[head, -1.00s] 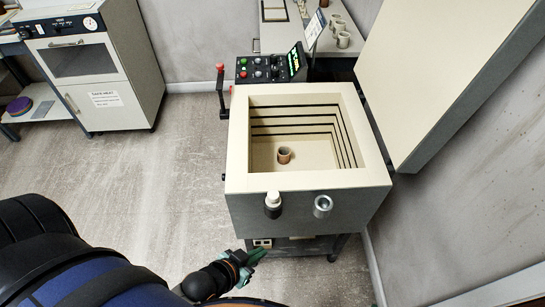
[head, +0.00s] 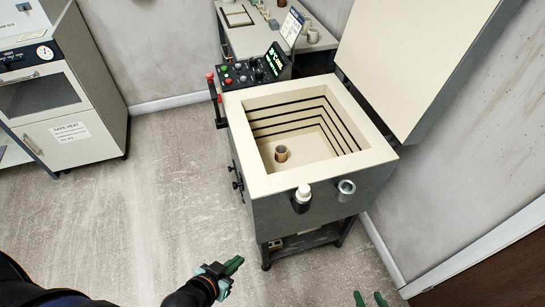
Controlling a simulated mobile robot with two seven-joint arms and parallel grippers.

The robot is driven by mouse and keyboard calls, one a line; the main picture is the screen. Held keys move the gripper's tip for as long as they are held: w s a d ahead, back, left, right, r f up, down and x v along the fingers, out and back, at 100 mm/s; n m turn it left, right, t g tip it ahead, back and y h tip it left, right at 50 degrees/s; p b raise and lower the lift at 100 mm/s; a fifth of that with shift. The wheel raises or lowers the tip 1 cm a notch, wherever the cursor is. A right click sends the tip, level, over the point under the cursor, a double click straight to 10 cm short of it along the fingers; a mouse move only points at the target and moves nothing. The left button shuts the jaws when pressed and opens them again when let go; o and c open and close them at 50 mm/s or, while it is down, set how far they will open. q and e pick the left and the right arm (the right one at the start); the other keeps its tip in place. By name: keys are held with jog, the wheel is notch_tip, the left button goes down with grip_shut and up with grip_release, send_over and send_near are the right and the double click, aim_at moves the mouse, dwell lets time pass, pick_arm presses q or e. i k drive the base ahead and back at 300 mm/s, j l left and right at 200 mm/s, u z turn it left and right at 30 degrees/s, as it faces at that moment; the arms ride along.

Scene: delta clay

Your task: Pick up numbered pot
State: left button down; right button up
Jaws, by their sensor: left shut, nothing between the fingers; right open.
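A small brown pot (head: 281,154) stands upright on the floor of the open kiln (head: 372,160). It is too small to read any number on it. My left gripper (head: 233,266) is shut and empty, in front of and below the kiln, well apart from the pot. My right gripper (head: 370,299) shows only its green fingertips at the bottom edge. They are spread apart with nothing between them, also clear of the kiln.
The kiln lid (head: 410,55) stands raised at the back right. A control box (head: 250,72) sits at the kiln's back left. Two short cylinders (head: 302,200) stick out from its front. A table (head: 235,40) with pots is behind. A cabinet (head: 85,125) stands left. Floor left of the kiln is clear.

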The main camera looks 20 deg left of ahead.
aim_at(281, 151)
jog(key=k+j+z, duration=0.1)
jog(key=j, duration=0.35)
jog(key=k+j+z, duration=0.1)
jog(key=j, duration=0.35)
jog(key=j+z, duration=0.15)
jog(key=j, duration=0.75)
jog(key=i+j+z, duration=0.1)
jog(key=j, duration=0.3)
jog(key=i+j+z, duration=0.1)
jog(key=j, duration=0.35)
jog(key=i+j+z, duration=0.1)
jog(key=j, duration=0.35)
jog(key=i+j, duration=0.2)
jog(key=j, duration=0.25)
jog(key=z, duration=0.05)
